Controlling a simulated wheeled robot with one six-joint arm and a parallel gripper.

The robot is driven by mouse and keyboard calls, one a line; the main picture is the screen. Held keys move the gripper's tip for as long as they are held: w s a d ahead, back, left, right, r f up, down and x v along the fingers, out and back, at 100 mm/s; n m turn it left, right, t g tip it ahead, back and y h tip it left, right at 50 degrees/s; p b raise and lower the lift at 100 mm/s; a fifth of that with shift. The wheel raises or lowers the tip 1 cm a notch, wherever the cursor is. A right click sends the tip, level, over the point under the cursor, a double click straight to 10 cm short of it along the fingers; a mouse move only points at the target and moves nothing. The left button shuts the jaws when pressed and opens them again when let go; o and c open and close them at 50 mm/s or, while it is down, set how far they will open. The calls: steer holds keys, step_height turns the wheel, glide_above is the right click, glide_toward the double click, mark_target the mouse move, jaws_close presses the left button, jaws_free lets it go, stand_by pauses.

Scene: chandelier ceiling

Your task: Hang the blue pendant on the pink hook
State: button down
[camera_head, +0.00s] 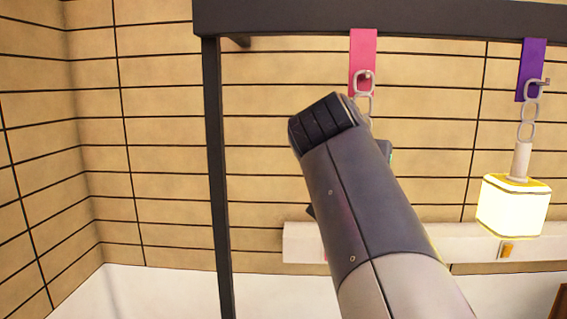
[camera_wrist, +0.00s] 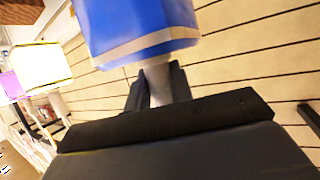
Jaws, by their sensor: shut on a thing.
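The pink hook (camera_head: 363,55) hangs from the dark overhead bar, a pink plate with a small peg low on it. Grey chain links (camera_head: 364,104) rise to this peg in the head view. The top link overlaps the peg; I cannot tell whether it is around it or only in front. The blue pendant (camera_wrist: 135,22), a blue shade with a pale rim, shows in the wrist view. My gripper (camera_wrist: 157,88) is shut on the pendant's pale stem. In the head view my arm hides the fingers and the blue shade.
A yellow lit pendant (camera_head: 513,207) hangs by its chain from the purple hook (camera_head: 532,68) on the right. The dark bar (camera_head: 430,20) and its upright post (camera_head: 216,180) frame the space. Left of the post is open room before the tiled wall.

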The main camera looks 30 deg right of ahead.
stand_by(0.4)
steer(key=c, duration=0.5)
jaws_free()
steer(key=shift+s, duration=0.1)
stand_by(0.3)
steer(key=s+a, duration=0.1)
steer(key=s, duration=0.1)
steer(key=s+a+b, duration=0.1)
steer(key=s, duration=0.1)
steer(key=s+a+b, duration=0.1)
steer(key=s+a, duration=0.1)
steer(key=shift+s, duration=0.1)
stand_by(0.6)
steer(key=shift+w+d+p, duration=0.35)
steer(key=shift+w+d, duration=0.3)
steer(key=shift+w, duration=0.4)
steer(key=shift+w+d+p, duration=0.3)
steer(key=shift+w+d, duration=0.4)
steer(key=shift+w, duration=0.4)
steer(key=shift+w+d+p, duration=0.35)
steer(key=shift+w+d, duration=0.3)
steer(key=shift+w, duration=0.4)
